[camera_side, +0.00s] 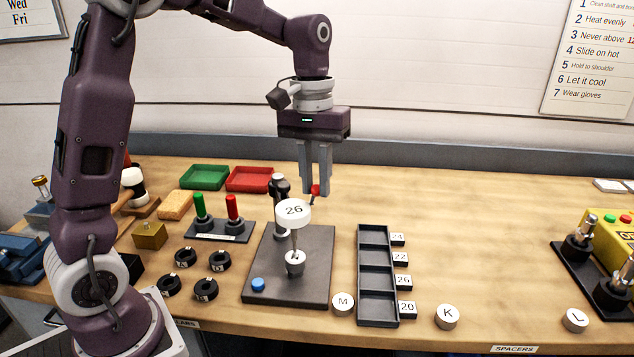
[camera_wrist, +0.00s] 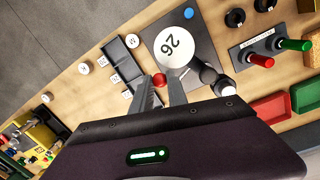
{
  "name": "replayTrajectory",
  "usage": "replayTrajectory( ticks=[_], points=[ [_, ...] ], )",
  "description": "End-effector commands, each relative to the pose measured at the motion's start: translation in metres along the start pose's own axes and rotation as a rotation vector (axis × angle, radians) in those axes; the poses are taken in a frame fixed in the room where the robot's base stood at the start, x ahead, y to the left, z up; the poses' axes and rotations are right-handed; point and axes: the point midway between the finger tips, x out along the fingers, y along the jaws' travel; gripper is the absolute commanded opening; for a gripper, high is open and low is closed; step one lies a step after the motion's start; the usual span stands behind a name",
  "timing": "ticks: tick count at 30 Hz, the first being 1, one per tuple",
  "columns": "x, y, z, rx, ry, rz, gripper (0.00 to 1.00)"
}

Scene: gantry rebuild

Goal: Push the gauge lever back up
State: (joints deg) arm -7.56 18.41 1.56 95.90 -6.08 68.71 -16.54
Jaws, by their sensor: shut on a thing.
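The gauge is a dark stand (camera_side: 279,187) at the back of a dark grey base plate (camera_side: 315,287). Its lever ends in a red knob (camera_side: 316,189), just right of a white disc marked 26 (camera_side: 293,211). My gripper (camera_side: 316,192) points straight down from above, with its fingertips at the knob. In the wrist view the red knob (camera_wrist: 159,80) shows between the two fingertips, and my gripper is shut on it. The white disc (camera_wrist: 174,47) is close beyond the fingers and tops a thin post. The lever's rod is mostly hidden.
A black tray (camera_side: 374,275) with compartments stands right of the plate, with white discs M (camera_side: 343,302) and K (camera_side: 447,316) nearby. Green and red handles (camera_side: 232,208) stand to the left. Green and red bins (camera_side: 204,177) are behind. The table's right middle is clear.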

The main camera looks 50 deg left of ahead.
Motion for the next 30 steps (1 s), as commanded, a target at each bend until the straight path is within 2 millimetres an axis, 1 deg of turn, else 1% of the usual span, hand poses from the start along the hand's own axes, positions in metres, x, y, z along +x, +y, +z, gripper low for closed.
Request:
replayTrajectory(
  ticks=[9, 18, 30],
  points=[
    [-0.008, -0.013, -0.016, -0.004, -0.185, 0.168, 0.0],
    [-0.011, -0.024, -0.027, -0.001, -0.346, 0.309, 0.0],
    [-0.011, -0.031, -0.035, 0.001, -0.452, 0.401, 0.0]
  ],
)
